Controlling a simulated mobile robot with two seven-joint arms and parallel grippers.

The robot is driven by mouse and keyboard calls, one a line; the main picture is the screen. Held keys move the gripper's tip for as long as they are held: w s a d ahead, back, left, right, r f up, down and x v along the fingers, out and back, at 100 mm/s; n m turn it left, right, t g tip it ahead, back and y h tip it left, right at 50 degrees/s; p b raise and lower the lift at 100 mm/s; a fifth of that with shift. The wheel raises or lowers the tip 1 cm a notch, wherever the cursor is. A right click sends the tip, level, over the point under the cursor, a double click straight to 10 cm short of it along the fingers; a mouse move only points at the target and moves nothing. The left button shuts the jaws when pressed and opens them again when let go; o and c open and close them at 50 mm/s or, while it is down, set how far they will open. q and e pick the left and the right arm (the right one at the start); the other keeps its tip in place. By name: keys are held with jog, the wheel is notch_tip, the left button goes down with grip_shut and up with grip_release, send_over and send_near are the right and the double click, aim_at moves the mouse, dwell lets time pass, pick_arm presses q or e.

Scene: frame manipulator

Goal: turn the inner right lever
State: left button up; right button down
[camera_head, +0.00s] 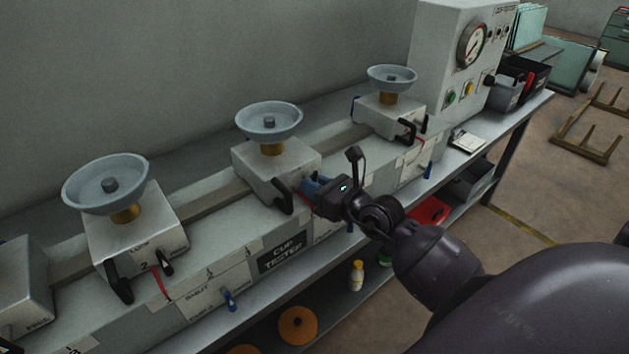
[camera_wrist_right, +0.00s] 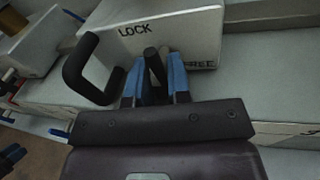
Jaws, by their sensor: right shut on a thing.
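The long grey cup tester bench (camera_head: 210,268) carries several blocks, each topped by a pale dish. My right gripper (camera_head: 312,187) is at the front right of the middle block (camera_head: 262,162). In the right wrist view, its blue fingers (camera_wrist_right: 157,80) are shut on a short black lever (camera_wrist_right: 153,62). The lever stands between the words LOCK and FREE on the block face (camera_wrist_right: 150,27); its lower part is hidden by the fingers. A larger black looped handle (camera_wrist_right: 82,70) is just left of the fingers, apart from them.
The right block (camera_head: 386,115) has its own black handles, as does the left block (camera_head: 135,236). A grey box with a gauge (camera_head: 471,44) stands at the far end. A lower shelf holds bottles (camera_head: 357,276) and orange discs (camera_head: 298,325).

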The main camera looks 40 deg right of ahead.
jog(key=shift+r+n+p, duration=0.1)
jog(key=shift+n+p, duration=0.2)
jog(key=shift+n, duration=0.2)
jog(key=c, duration=1.1)
grip_release()
jog(key=shift+s+d, duration=0.1)
jog(key=b+v, duration=0.1)
jog(key=v, duration=0.9)
jog(key=shift+s+r, duration=0.1)
jog(key=shift+s, duration=0.2)
